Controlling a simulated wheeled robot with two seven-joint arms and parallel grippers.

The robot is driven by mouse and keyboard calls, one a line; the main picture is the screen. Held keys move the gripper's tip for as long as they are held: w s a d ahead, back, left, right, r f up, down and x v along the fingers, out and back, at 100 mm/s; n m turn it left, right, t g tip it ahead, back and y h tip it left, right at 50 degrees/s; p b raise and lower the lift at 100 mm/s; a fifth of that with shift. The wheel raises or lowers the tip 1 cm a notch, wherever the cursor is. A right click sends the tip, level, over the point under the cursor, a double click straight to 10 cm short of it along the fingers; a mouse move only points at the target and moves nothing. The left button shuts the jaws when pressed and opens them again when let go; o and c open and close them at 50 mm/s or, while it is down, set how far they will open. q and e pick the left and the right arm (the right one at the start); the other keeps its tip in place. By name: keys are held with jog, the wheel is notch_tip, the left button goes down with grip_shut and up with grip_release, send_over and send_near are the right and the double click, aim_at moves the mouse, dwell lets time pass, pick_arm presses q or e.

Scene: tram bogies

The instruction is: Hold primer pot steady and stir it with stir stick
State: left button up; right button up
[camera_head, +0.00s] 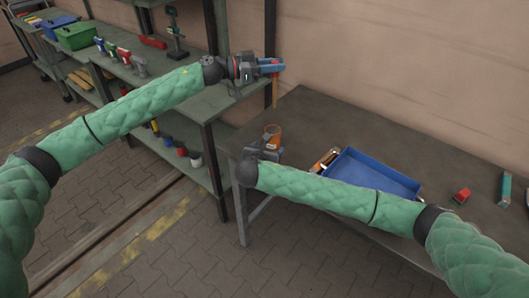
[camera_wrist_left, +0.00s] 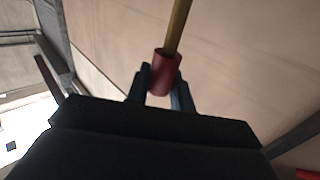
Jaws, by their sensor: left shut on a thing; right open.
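The stir stick has a red grip and a thin wooden shaft (camera_head: 274,94). My left gripper (camera_head: 273,66) is shut on the red grip, and the shaft hangs down in the head view. The red grip (camera_wrist_left: 163,72) sits between the fingers in the left wrist view, with the wooden shaft running up from it. The primer pot (camera_head: 272,134), small and orange-brown, stands on the table near its left corner, below the stick. The stick's lower end appears above the pot, apart from it. My right gripper (camera_head: 270,149) is open at the pot's near side; its fingers are partly hidden.
A blue tray (camera_head: 372,172) lies on the grey table (camera_head: 330,115), with small items at its left edge. Shelving with tools and bins (camera_head: 77,37) stands at the left.

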aim_at(271, 144)
jog(key=x, duration=0.7)
jog(key=shift+w, duration=0.2)
